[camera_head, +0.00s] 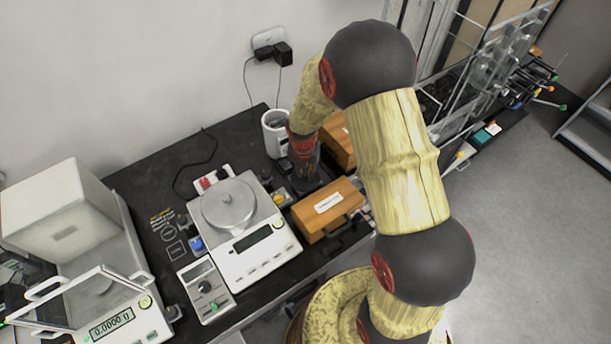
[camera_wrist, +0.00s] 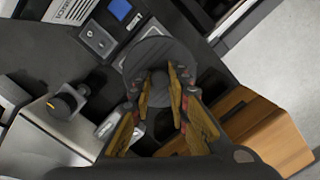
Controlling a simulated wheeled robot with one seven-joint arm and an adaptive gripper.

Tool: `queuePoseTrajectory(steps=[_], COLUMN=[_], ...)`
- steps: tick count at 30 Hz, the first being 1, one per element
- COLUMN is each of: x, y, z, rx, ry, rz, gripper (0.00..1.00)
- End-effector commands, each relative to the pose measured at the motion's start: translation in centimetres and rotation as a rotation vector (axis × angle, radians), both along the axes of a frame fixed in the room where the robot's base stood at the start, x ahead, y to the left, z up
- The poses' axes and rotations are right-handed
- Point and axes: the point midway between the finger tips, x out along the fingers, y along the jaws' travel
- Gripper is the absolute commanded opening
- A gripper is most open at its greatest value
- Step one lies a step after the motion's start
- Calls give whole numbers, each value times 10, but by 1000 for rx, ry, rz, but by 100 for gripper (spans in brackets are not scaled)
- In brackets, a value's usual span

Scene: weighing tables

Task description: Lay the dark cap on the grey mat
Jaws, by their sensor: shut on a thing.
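My gripper (camera_head: 304,172) hangs over the dark table, between the white mug and the orange boxes. In the wrist view its two yellow-sided fingers (camera_wrist: 160,80) are closed around a small dark knob. The knob seems to belong to a round dark grey disc, which I take for the dark cap (camera_wrist: 148,51). The cap lies across the fingertips; I cannot tell whether it touches anything below. In the head view the gripper's end is dark and the cap does not stand out. I cannot make out the grey mat for certain in either view.
An orange box (camera_head: 343,222) stands close in front of my gripper, with another behind it. A white mug (camera_head: 270,142) is just behind left. The black tabletop (camera_head: 160,165) shows bare patches.

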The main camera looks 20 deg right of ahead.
Motion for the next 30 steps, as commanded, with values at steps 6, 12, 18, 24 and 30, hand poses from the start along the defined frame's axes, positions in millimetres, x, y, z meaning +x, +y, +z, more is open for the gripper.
queuePoseTrajectory(steps=[6,12,18,24,30], x=[1,0,0,0,0], y=[0,0,0,0,0], z=[-13,-15,-16,-16,-16], rx=[0,1,0,0,1], ry=[-1,-1,0,0,-1], rz=[0,0,0,0,0], gripper=[0,0,25,36,36])
